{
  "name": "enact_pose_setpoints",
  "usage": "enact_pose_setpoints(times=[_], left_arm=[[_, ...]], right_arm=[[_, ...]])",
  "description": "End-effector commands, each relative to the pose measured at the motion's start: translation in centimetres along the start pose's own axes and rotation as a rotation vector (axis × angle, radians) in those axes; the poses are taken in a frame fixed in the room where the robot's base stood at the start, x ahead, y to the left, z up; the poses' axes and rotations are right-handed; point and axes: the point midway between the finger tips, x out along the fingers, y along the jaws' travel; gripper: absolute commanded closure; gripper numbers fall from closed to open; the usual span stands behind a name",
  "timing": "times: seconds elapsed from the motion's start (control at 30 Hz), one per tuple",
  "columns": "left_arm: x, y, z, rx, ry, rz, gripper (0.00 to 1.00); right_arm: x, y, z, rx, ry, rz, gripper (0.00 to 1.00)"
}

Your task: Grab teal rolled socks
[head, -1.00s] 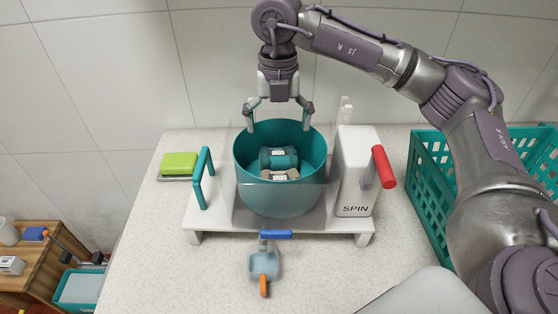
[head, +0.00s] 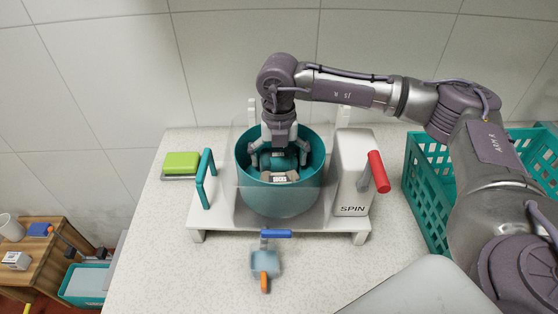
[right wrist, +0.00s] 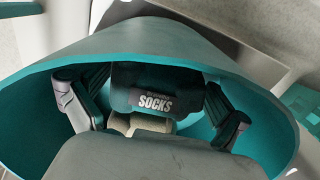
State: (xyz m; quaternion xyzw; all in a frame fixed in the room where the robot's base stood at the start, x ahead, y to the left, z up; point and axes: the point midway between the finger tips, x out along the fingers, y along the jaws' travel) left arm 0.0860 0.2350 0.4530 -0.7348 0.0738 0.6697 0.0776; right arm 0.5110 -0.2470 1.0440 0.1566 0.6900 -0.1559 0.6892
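The teal rolled socks (right wrist: 165,82), dark teal with a white SOCKS label, lie inside the teal tub (head: 279,201). In the head view my right gripper largely covers them. A beige roll (head: 280,177) lies beside them toward the front and also shows in the right wrist view (right wrist: 140,123). My right gripper (head: 279,160) points down inside the tub. In the right wrist view its open fingers (right wrist: 155,115) stand on either side of the teal socks, with small gaps visible; I see no clear grip. My left gripper is not in view.
The tub sits on a white stand with a teal handle (head: 204,180) at left and a SPIN block (head: 354,180) with a red lever at right. A teal basket (head: 424,190) stands at right.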

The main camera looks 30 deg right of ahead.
Motion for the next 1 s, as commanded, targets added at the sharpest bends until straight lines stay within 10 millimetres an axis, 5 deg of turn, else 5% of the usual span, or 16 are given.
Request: enact_pose_setpoints(times=[0.33,0.73,1.0], left_arm=[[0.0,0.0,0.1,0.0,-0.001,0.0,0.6],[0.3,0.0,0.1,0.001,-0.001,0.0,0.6],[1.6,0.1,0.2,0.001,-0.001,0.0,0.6]], right_arm=[[-0.1,0.0,0.0,0.0,0.0,0.0,0.56],[-0.9,0.1,0.1,0.0,-0.002,0.002,0.56],[-5.0,0.1,0.1,-0.001,-0.005,0.004,0.56]])
